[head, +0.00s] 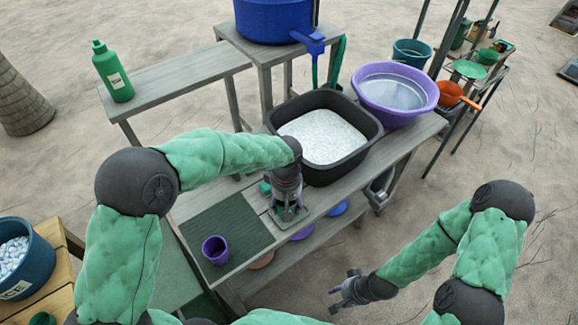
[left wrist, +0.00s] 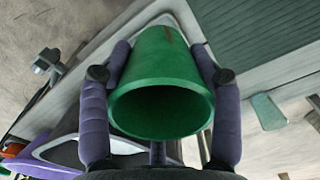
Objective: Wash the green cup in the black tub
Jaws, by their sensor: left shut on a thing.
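The green cup (left wrist: 160,65) is between the fingers of my left gripper (left wrist: 160,90), which is shut on it, with its open mouth facing the wrist camera. In the head view my left gripper (head: 287,207) is low over the wooden table, just in front of the black tub, and largely hides the cup. The black tub (head: 328,175) stands on the table and holds white suds (head: 322,133). My right gripper (head: 345,290) is open and empty, off the table's front right side, over the sand.
A purple basin (head: 425,92) of water stands right of the tub. A purple cup (head: 215,250) stands on the dark green mat (head: 222,228). A blue tank (head: 272,20) with a tap stands behind the tub. A green bottle (head: 113,72) is on the left bench.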

